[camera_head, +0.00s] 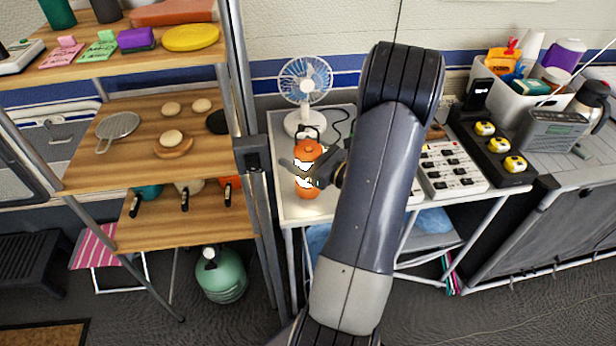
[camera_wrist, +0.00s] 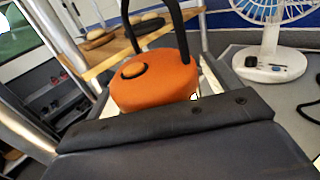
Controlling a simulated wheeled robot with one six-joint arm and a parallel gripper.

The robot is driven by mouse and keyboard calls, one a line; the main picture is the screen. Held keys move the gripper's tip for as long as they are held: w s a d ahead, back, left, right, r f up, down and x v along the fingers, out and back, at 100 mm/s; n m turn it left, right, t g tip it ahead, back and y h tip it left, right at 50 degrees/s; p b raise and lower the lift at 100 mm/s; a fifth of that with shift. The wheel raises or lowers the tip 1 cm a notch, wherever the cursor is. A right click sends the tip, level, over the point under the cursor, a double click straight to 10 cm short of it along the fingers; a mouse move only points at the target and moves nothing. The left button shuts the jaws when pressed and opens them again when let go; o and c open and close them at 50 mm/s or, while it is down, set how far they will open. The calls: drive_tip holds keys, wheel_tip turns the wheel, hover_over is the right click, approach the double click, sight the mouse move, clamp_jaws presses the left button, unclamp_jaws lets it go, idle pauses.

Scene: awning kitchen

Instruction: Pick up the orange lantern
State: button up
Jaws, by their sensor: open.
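The orange lantern (camera_head: 307,152) stands upright on the white table, with an orange top, a pale middle and an orange base. In the wrist view its orange top (camera_wrist: 152,86) and dark handle fill the centre, and its lower part is hidden behind my gripper. My gripper (camera_head: 318,174) is open at the lantern's middle, coming from the right. One dark finger shows in front of the lantern. I cannot tell whether the fingers touch it.
A white and blue fan (camera_head: 304,82) stands close behind the lantern. A wooden shelf unit (camera_head: 110,150) with a metal post is to the left. A power strip box (camera_head: 450,168) and a white bin (camera_head: 505,105) are on the right. The table's front edge (camera_head: 295,222) is near.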

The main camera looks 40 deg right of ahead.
drive_tip(key=shift+c, duration=0.2)
drive_tip(key=shift+r, duration=0.1)
clamp_jaws()
idle(0.5)
